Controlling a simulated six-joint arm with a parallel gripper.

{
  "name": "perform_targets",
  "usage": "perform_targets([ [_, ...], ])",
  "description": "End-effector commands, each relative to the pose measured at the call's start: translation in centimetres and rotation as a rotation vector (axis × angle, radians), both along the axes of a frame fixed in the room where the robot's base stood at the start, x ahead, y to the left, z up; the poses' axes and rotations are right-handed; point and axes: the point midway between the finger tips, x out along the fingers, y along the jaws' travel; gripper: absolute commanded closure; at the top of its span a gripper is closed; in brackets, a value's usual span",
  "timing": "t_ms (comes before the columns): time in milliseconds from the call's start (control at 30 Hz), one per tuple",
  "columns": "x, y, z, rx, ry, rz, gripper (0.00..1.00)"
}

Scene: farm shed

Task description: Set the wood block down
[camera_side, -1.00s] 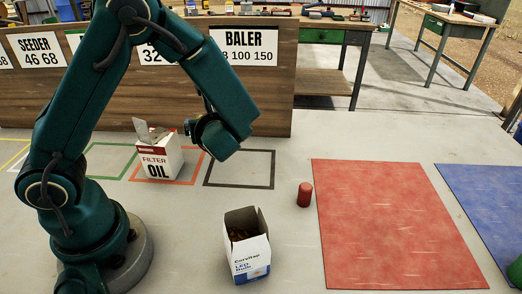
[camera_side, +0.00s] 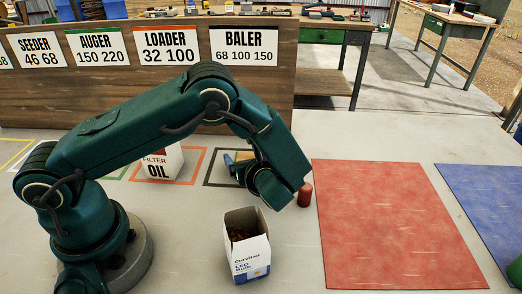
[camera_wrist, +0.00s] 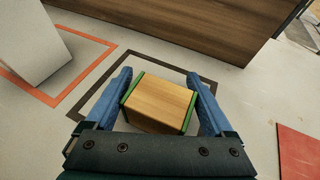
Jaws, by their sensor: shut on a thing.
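The wood block (camera_wrist: 158,103) is tan with green ends. It sits between the two blue fingers of my gripper (camera_wrist: 162,92) in the wrist view, and the gripper is shut on it. In the side view, a small part of the block (camera_side: 244,156) shows beside my gripper (camera_side: 237,163), over the area of the black outline (camera_side: 207,168); the arm hides most of it. I cannot tell whether the block touches the floor.
The oil filter box (camera_side: 163,163) stands in the orange outline (camera_side: 196,165) to the left. A red can (camera_side: 305,195) stands beside the red mat (camera_side: 390,225). A wooden board (camera_side: 150,95) with labels is behind.

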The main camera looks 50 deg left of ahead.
Motion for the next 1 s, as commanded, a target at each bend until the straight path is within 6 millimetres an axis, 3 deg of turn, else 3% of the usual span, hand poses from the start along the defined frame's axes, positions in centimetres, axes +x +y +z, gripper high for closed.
perform_targets([
  [367, 0.0, 0.0, -0.4, 0.000, 0.000, 0.000, 0.68],
  [400, 0.0, 0.0, -0.5, -0.001, 0.000, 0.000, 0.09],
  [433, 0.0, 0.0, -0.4, -0.001, 0.000, 0.000, 0.00],
  [767, 0.0, -0.1, 0.0, -0.002, -0.002, -0.001, 0.00],
  [1000, -1.3, -3.5, 1.4, -0.001, -0.004, -0.005, 0.00],
])
